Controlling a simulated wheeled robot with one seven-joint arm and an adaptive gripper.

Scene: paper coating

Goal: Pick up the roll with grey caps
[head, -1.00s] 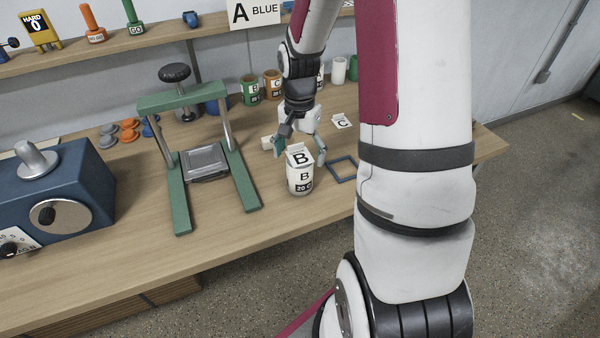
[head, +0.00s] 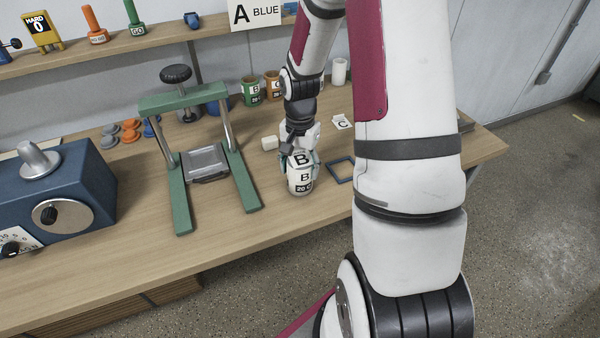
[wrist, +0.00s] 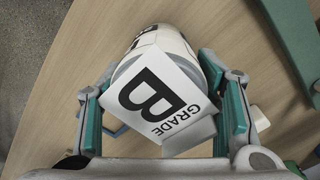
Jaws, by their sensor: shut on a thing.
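A white roll marked B (head: 300,182) stands on the bench right of the green frame, and its rounded side shows in the wrist view (wrist: 168,38). My gripper (head: 301,172) points down over it, shut with a finger on either side; it also shows in the wrist view (wrist: 165,95). A white card reading "B GRADE" (wrist: 150,100) sits between the fingers and covers part of the roll. I cannot tell if the card is touched or rests on the roll. Loose grey caps (head: 110,129) lie beside orange ones at the bench's left.
A green press frame (head: 180,195) stands to the left, and a blue machine (head: 70,190) at far left. Green (head: 250,92) and orange (head: 272,86) canisters stand behind. The front bench is clear.

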